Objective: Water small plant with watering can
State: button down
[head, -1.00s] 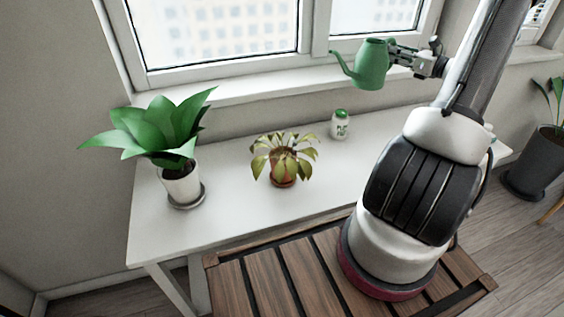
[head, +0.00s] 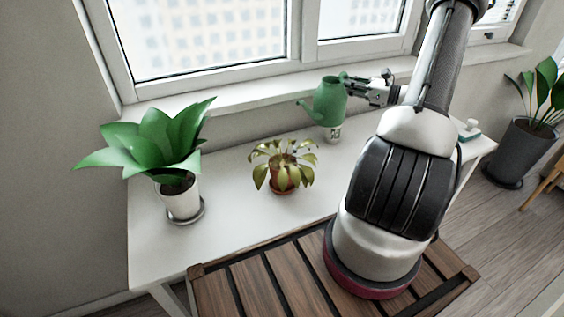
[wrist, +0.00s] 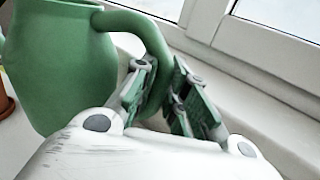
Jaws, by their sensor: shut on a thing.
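The green watering can (head: 329,103) is held in the air by its handle, over the right part of the white table. My gripper (head: 347,83) is shut on that handle. In the wrist view the can (wrist: 62,65) fills the left side, and its handle passes between the fingers of my gripper (wrist: 162,92). In the head view the spout points left, toward the small plant (head: 284,166), which has yellowish drooping leaves and a terracotta pot. The can is apart from this plant, behind and to its right.
A large green plant (head: 155,147) in a white pot stands at the table's left. The window sill (head: 250,90) runs behind the white table (head: 232,222). A dark-potted plant (head: 523,150) stands at far right.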

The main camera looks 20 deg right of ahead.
aim_at(342, 84)
jog(key=shift+r, duration=0.1)
jog(key=shift+s+a+r+n, duration=0.3)
jog(key=shift+a+r+n, duration=0.25)
jog(key=shift+n, duration=0.35)
jog(key=shift+s+a+r+n+h, duration=0.15)
jog(key=shift+s+a+r+n, duration=0.1)
jog(key=shift+a+n, duration=0.3)
jog(key=shift+s+a+r+n+h, duration=0.15)
jog(key=shift+s+a+n, duration=0.1)
jog(key=shift+a+n, duration=0.25)
jog(key=shift+s+a+f+n+g, duration=0.1)
jog(key=shift+s+a+n+g, duration=0.2)
jog(key=shift+a, duration=0.3)
jog(key=d+m, duration=0.1)
jog(key=w+d+f+m, duration=0.1)
jog(key=d+m, duration=0.1)
jog(key=shift+w+d+f, duration=0.2)
jog(key=shift+w+d, duration=0.2)
jog(key=shift+w+d+f+m, duration=0.25)
jog(key=shift+d+f+m, duration=0.1)
jog(key=shift+m, duration=0.4)
jog(key=shift+r, duration=0.1)
